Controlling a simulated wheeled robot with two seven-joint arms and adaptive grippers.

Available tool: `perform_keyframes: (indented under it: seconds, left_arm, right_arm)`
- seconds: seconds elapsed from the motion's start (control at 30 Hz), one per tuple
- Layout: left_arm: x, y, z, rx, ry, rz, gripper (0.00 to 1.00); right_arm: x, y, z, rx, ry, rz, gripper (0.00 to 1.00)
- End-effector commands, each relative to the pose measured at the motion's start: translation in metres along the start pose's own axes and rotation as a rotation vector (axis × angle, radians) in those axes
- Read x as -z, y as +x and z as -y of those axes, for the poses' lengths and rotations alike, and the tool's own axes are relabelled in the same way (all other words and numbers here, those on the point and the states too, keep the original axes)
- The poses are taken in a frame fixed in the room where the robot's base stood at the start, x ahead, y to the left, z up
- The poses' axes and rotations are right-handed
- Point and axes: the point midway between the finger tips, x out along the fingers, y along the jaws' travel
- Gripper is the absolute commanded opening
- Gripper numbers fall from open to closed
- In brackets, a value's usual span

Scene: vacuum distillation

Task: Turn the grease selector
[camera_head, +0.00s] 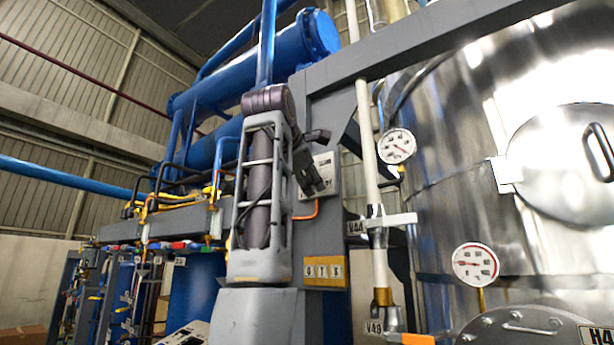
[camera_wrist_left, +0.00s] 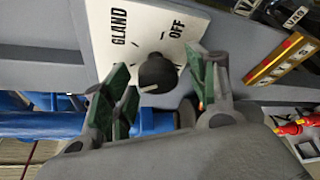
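The grease selector is a black round knob (camera_wrist_left: 157,73) with a pale pointer line, on a white plate (camera_wrist_left: 120,28) printed GLAND and OFF. In the left wrist view the knob sits between the two green-padded fingers of my left gripper (camera_wrist_left: 160,66). The fingers are spread, with a gap visible on each side of the knob. In the head view the white plate (camera_head: 328,163) is on a grey column, and my left gripper (camera_head: 314,165) is in front of it, hiding the knob. My right gripper is not in view.
A pale vertical pipe (camera_head: 370,150) with valve tags stands right of the plate. A large steel vessel (camera_head: 450,190) with gauges fills the right side. A yellow label (camera_head: 325,271) is below the plate. Blue pipework (camera_head: 240,65) lies behind my arm.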

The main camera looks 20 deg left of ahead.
Motion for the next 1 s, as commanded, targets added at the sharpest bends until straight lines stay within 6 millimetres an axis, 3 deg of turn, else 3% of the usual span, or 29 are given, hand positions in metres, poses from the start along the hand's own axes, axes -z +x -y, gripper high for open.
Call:
perform_keyframes:
  seconds: [0.47,1.0]
  left_arm:
    - [-0.001,-0.01,-0.002,-0.004,0.001,0.002,0.58]
    - [-0.001,-0.082,-0.001,-0.005,0.0,0.003,0.58]
  right_arm:
    - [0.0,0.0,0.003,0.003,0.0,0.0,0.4]
    - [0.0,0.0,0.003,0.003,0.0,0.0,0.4]
